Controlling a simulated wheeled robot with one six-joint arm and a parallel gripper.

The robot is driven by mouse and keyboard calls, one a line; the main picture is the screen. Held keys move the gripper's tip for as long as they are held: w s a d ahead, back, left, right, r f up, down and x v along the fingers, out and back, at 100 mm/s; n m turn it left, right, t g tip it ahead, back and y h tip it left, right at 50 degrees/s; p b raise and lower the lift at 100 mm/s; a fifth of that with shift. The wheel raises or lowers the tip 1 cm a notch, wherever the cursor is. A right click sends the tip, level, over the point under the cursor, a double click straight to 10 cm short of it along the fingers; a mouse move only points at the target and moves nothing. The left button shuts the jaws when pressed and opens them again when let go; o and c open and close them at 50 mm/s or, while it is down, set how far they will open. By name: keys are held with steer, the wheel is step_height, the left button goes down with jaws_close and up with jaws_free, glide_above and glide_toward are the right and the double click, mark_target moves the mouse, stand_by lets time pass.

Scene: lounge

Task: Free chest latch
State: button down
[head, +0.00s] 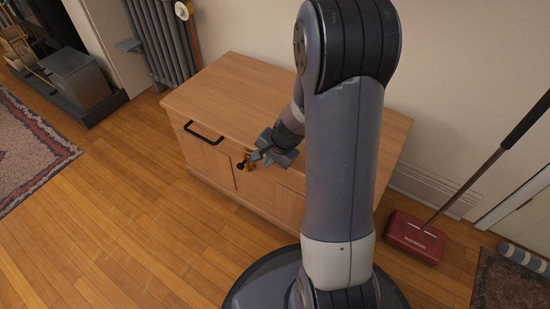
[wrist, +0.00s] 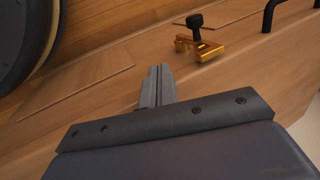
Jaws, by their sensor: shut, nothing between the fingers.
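The wooden chest (head: 225,95) stands against the wall with its lid down. A brass latch (head: 250,160) with a black knob (head: 240,166) is on its front, near the middle below the lid edge. The wrist view shows the brass latch (wrist: 199,47) and its black knob (wrist: 195,22) more closely, beyond the fingertips. My gripper (head: 259,156) is at the chest front, close beside the latch. In the wrist view my gripper (wrist: 157,75) has its fingers together, empty and apart from the latch. My arm hides part of the chest's right side.
A black handle (head: 204,134) sits on the chest front, left of the latch. A radiator (head: 160,40) stands behind on the left. A red carpet sweeper (head: 415,238) is on the floor at right. The wooden floor at front left is clear, with a patterned rug (head: 30,150) beyond.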

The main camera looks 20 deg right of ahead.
steer(key=shift+w+a+r, duration=0.1)
steer(key=shift+w+a, duration=0.4)
steer(key=shift+w, duration=0.2)
steer(key=shift+w+a+r, duration=0.1)
steer(key=shift+w+a, duration=0.4)
steer(key=shift+w, duration=0.2)
steer(key=shift+r+p, duration=0.25)
steer(key=shift+p, duration=0.35)
